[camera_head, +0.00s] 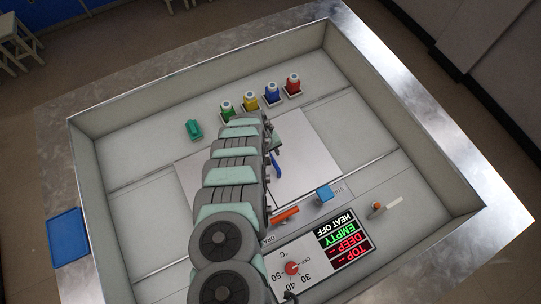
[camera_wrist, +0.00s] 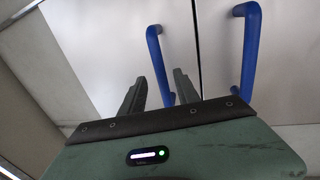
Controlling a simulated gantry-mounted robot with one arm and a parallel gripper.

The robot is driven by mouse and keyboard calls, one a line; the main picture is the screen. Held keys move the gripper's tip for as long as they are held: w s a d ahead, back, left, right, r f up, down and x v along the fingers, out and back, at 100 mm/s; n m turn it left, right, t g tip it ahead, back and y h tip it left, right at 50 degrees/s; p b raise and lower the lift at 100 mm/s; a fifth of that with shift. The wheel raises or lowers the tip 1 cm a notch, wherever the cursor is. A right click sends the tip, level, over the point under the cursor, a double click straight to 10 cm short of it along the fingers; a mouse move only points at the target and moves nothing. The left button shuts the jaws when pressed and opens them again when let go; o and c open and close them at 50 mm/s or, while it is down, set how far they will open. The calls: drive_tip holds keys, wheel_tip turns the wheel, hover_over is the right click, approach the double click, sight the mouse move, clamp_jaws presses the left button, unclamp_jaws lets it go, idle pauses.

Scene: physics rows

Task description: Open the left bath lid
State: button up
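In the wrist view, two pale flat lids lie side by side with a narrow seam between them: the left bath lid (camera_wrist: 95,45) and the right lid (camera_wrist: 290,70). Each has a blue bar handle, the left handle (camera_wrist: 154,45) and the right handle (camera_wrist: 249,50). My gripper (camera_wrist: 160,76) is open, with its two dark fingers on either side of the left handle's lower part in the picture. I cannot tell whether they touch it. In the head view, my arm hides much of the lids; one blue handle (camera_head: 276,166) shows beside it.
Bottles with green, yellow, blue and red (camera_head: 293,86) bodies stand behind the lids, and a green block (camera_head: 193,129) lies left of them. In front are an orange lever (camera_head: 285,216), a blue knob (camera_head: 324,194) and a lit display panel (camera_head: 343,242). Raised walls (camera_head: 86,200) surround the area.

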drive_tip(key=shift+d+f, duration=0.1)
drive_tip(key=shift+f, duration=0.85)
clamp_jaws()
idle(1.0)
